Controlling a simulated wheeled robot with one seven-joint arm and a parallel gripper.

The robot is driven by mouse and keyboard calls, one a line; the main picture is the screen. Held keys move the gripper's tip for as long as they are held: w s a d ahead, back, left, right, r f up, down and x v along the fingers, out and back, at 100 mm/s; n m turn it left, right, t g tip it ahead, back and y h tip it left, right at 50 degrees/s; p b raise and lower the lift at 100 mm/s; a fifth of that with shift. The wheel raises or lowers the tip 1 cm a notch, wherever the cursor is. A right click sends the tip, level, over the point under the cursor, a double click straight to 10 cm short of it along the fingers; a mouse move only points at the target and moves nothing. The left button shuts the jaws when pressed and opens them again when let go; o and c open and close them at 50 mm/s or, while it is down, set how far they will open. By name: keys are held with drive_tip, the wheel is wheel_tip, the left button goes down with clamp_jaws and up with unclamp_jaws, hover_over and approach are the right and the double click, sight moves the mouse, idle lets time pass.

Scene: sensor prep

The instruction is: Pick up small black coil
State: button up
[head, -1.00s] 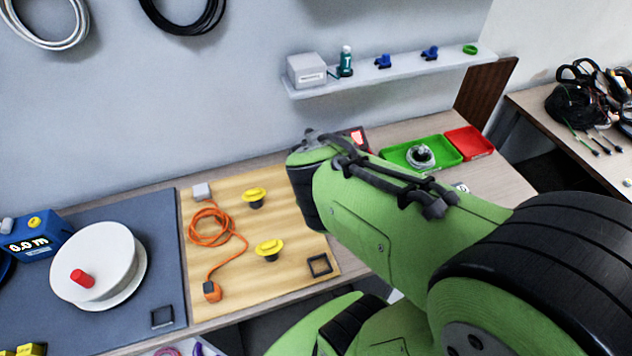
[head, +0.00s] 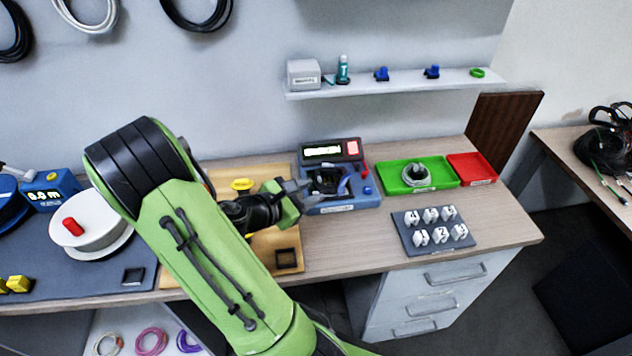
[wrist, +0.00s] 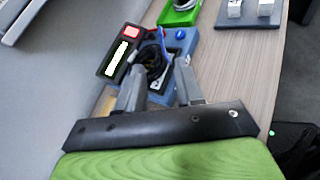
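A small black coil (head: 327,181) sits on the blue device (head: 345,204), which has a lit display at its back. The coil also shows in the wrist view (wrist: 151,58), just beyond my fingertips and partly hidden by the left finger. My gripper (head: 304,191) is just left of the device in the head view. In the wrist view my gripper (wrist: 161,72) has its two grey fingers apart with nothing held between them. Whether a finger touches the coil cannot be told.
A green tray (head: 451,181) with a grey coil and a red tray (head: 483,163) stand to the right. A dark block (head: 410,243) with numbered white pieces lies in front of them. A wooden board (head: 290,240) and a white spool (head: 98,228) are left. The shelf hangs above.

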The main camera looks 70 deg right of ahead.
sight(342, 180)
drive_tip(key=b+x, duration=0.1)
drive_tip(key=x, duration=1.3)
drive_tip(key=shift+s+d+f, duration=0.1)
drive_tip(key=shift+d+f, duration=0.05)
drive_tip(key=shift+f, duration=0.1)
drive_tip(key=shift+c, duration=0.6)
clamp_jaws()
